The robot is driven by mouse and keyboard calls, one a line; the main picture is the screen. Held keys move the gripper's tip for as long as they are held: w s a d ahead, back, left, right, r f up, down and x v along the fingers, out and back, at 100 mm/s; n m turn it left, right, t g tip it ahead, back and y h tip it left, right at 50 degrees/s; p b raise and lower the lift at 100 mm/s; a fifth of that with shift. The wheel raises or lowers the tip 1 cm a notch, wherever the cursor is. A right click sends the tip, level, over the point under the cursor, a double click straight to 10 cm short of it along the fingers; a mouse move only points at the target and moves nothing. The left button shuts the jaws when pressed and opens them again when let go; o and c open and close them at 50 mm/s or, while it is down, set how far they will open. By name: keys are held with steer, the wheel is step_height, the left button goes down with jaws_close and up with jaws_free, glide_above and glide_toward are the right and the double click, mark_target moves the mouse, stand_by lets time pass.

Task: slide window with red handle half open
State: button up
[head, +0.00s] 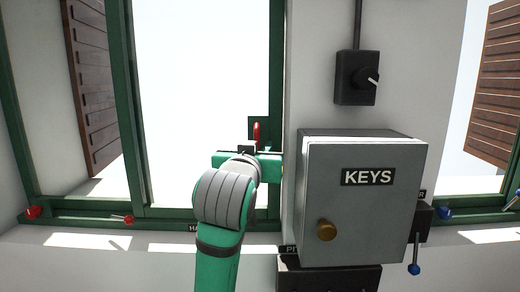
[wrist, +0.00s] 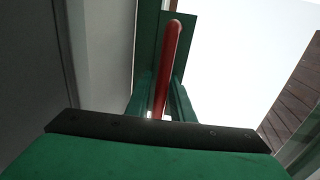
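The window (head: 276,60) has a green frame and fills the left of the head view. Its right upright stands beside the white wall. The red handle (head: 257,132) is an upright bar on a green plate (head: 253,122) at that upright; it also shows in the wrist view (wrist: 172,50). My gripper (head: 247,149) is at the handle, with its green hand just below it. In the wrist view, its two green fingers (wrist: 161,98) are close together on either side of the handle's lower part and look shut on it. The exact contact is partly hidden.
A grey KEYS box (head: 365,215) with a brass knob stands right of my arm. A black dial switch (head: 355,78) is above it. Red knobs (head: 33,212) sit on the sill at left. Another window with a blue knob (head: 445,212) is at right.

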jaws_close()
glide_toward(201, 144)
steer(key=w, duration=0.3)
steer(key=w+d, duration=0.1)
steer(key=w, duration=0.1)
steer(key=shift+o, duration=1.8)
jaws_free()
steer(key=s+a, duration=0.2)
steer(key=s, duration=0.8)
steer(key=shift+s, duration=0.3)
steer(key=shift+a, duration=0.1)
